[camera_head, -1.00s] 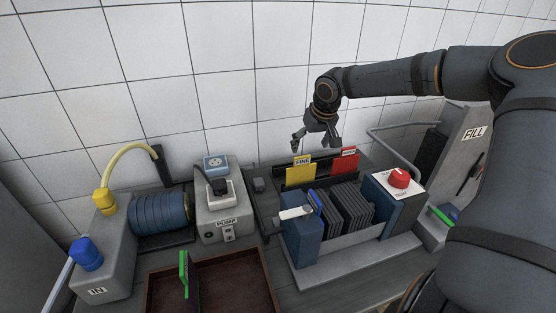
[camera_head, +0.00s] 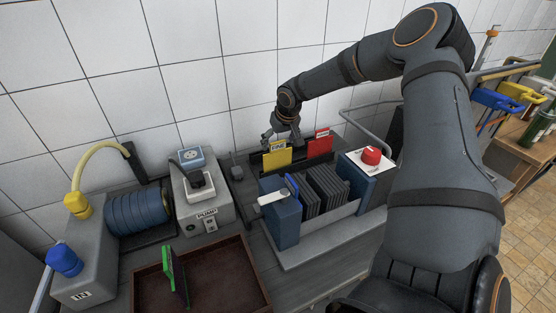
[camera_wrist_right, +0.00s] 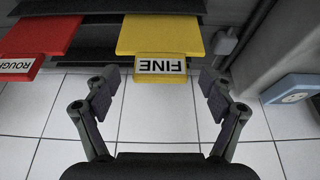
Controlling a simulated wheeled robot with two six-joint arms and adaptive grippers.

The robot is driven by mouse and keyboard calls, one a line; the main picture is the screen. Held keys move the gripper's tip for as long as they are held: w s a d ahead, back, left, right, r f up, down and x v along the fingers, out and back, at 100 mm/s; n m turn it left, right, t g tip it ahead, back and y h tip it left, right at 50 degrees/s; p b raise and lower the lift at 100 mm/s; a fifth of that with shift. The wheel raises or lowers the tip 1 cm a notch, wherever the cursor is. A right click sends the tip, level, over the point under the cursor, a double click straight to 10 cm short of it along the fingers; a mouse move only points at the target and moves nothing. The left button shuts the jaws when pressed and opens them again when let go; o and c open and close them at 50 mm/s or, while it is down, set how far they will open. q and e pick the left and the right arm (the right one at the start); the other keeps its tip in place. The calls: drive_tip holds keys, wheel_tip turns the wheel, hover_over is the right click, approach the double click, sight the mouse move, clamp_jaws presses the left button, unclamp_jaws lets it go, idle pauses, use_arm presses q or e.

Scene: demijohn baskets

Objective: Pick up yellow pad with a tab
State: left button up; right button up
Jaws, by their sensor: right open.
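The yellow pad (camera_head: 277,159) stands upright in a dark rack behind the filter press in the head view. Its tab carries a white label reading "FINE". In the right wrist view the yellow pad (camera_wrist_right: 160,37) hangs at the top centre, its tab pointing toward my gripper. My right gripper (camera_head: 281,137) is open, just above and behind the pad's tab. In the wrist view its two fingers (camera_wrist_right: 164,82) are apart, one on each side of the tab, with no contact visible. My left gripper is not in view.
A red pad (camera_head: 319,144) labelled "ROUGH" stands beside the yellow one. The filter press (camera_head: 282,222) with dark plates and a red knob (camera_head: 371,155) is in front. A brown tray (camera_head: 232,271) holds a green-edged pad (camera_head: 176,277).

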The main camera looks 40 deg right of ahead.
drive_tip(key=shift+x, duration=1.05)
drive_tip(key=shift+s+r, duration=0.1)
drive_tip(key=shift+r, duration=0.05)
drive_tip(key=shift+c, duration=0.7)
drive_tip(key=c, duration=1.1)
wheel_tip(320, 180, up, 10)
drive_tip(key=shift+b, duration=0.35)
